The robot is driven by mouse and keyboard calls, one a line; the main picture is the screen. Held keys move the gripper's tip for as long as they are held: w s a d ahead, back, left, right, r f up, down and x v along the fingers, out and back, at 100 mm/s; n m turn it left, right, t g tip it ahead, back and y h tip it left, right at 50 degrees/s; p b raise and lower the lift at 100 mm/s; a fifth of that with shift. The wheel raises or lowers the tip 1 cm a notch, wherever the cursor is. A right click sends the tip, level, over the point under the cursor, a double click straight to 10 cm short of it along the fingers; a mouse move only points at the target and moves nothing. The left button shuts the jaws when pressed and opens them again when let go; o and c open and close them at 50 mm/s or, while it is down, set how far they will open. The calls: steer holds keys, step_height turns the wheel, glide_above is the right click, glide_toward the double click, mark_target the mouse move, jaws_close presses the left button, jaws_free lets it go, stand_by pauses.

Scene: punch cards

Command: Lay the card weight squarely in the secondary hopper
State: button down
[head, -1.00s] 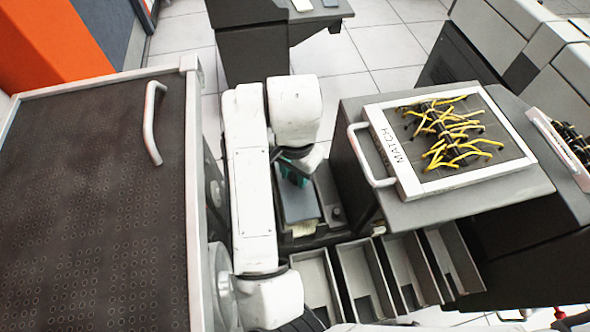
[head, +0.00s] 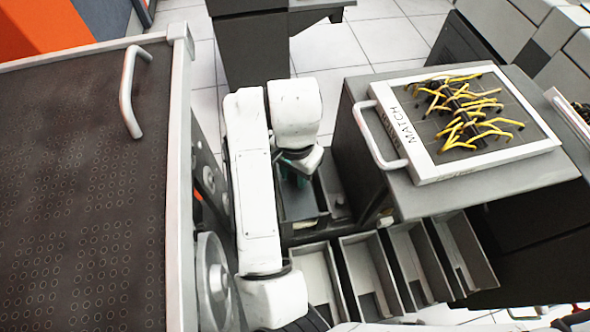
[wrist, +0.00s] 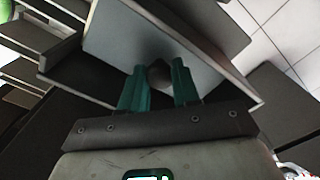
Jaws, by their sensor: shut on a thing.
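The card weight is a flat grey plate (wrist: 120,40) with a dark round knob (wrist: 160,73). My gripper (wrist: 158,72) has green fingers closed on the knob. In the head view the weight (head: 298,204) shows below my gripper (head: 295,172), over a dark open hopper (head: 318,222) beside the grey cabinet. My arm hides part of the weight and hopper there. In the wrist view the plate lies at a slant across the picture, with dark walls close to its edges. I cannot tell whether it touches the hopper floor.
Several open grey card pockets (head: 358,245) stand in a row in front of the hopper. A grey cabinet (head: 440,197) to the right carries a framed panel marked MATCH (head: 415,133) with yellow wires. A dark perforated surface (head: 90,190) with a white handle fills the left.

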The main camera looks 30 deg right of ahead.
mark_target(295, 175)
steer(key=shift+f, duration=0.25)
steer(key=c, duration=0.7)
jaws_free()
steer(key=shift+c, duration=0.2)
step_height(295, 175, up, 8)
steer(key=p, duration=0.6)
steer(key=shift+f, duration=0.2)
